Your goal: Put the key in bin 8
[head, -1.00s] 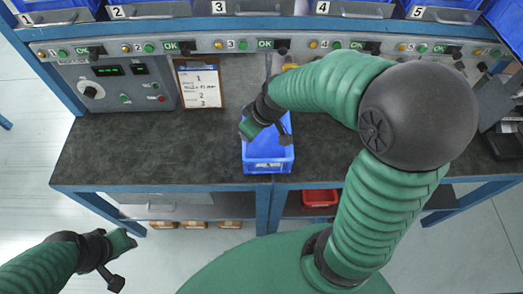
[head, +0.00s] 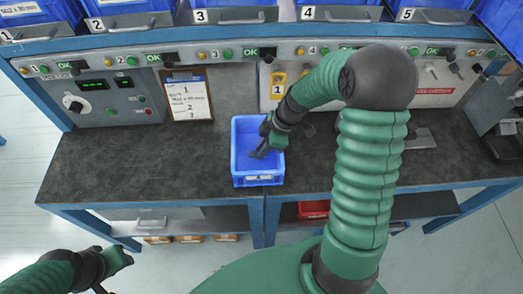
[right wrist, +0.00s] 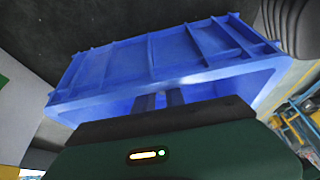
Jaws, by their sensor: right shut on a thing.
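My right gripper (head: 258,153) is inside the open top of a blue bin (head: 257,181) on the bench. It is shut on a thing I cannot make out. In the right wrist view the two dark fingers (right wrist: 159,101) reach into the blue bin (right wrist: 160,60), and what is between them is hidden. I cannot make out the key in any view. No bin labelled 8 shows; the numbered bins in view are 1 to 5. My left gripper (head: 114,275) is low at the left, off the bench and apart from everything; its fingers are unclear.
A shelf of blue numbered bins, such as bin 3 (head: 235,16), runs along the back above a panel of lights. A red bin (head: 313,209) sits on the lower shelf. The bench's left part is clear.

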